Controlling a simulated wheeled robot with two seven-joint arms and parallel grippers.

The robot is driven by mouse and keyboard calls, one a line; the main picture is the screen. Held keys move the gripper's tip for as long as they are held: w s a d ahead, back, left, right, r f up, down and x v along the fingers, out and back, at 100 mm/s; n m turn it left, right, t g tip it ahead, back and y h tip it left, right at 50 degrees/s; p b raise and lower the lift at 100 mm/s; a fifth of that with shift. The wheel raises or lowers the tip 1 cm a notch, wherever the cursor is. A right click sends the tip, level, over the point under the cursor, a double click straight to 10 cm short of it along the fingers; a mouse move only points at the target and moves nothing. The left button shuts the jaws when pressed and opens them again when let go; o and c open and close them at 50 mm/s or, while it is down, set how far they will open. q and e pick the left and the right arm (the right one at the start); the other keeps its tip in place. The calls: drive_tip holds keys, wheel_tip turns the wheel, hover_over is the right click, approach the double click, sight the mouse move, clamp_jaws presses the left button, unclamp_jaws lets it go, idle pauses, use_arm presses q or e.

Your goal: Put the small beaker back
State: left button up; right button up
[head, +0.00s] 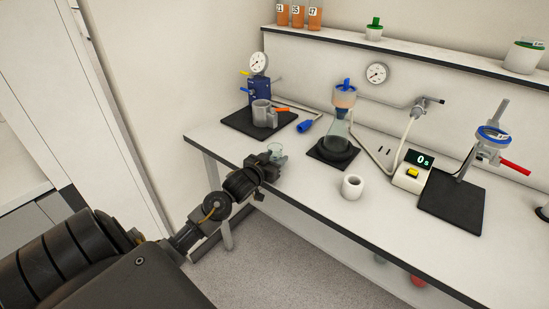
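The small beaker (275,149) is clear glass and shows at the left part of the bench, near its front edge. My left gripper (268,160) reaches in from the left and is right at the beaker, covering its lower part. The fingers are dark and small in the head view, so I cannot tell whether they are closed on the glass or only beside it. I cannot tell whether the beaker touches the bench. My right gripper is not in view.
A black mat (243,123) with a blue device (259,91) and grey mug-like vessel (262,113) lies behind. A flask (338,127), white cup (352,187), timer (411,171) and black-based stand (451,203) are to the right. The shelf (400,46) holds orange sample jars (298,15).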

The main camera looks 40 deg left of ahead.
use_arm(q)
drive_tip(key=o, duration=0.4)
drive_tip(key=shift+r, duration=0.1)
drive_tip(key=shift+s+r, duration=0.1)
drive_tip(key=shift+s, duration=0.05)
drive_tip(key=b+v, duration=0.1)
drive_tip(key=v, duration=1)
drive_tip(key=shift+s, duration=0.4)
